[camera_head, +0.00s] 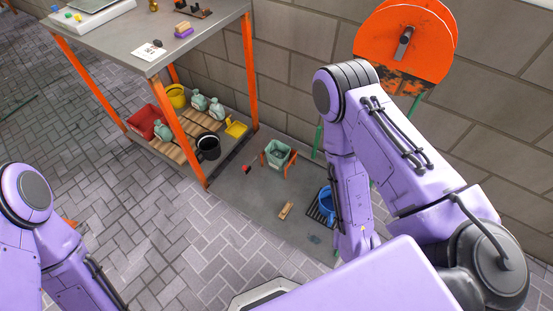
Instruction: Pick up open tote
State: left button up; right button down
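A red open-topped tote (148,123) sits on the lower shelf of the orange-legged bench, at its left end. I cannot tell for sure which of the two is the task's open tote. Purple links of my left arm show at the lower left, and my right arm fills the right side. Neither gripper shows; both lie outside the picture or behind my own body. Nothing of mine visibly touches either container.
The bench (118,28) holds small items on top. Its lower shelf has greenish bags, a yellow bucket (177,96) and a black bucket (208,146). A blue bucket (325,199) and a wooden piece (286,210) are on the floor. The brick paving at left is mostly clear.

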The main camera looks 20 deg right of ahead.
aim_at(278, 153)
jog(key=z, duration=0.45)
jog(key=k, duration=1)
jog(key=u, duration=0.25)
jog(key=i, duration=0.8)
jog(key=z, duration=0.65)
jog(key=i, duration=0.65)
jog(key=z, duration=0.75)
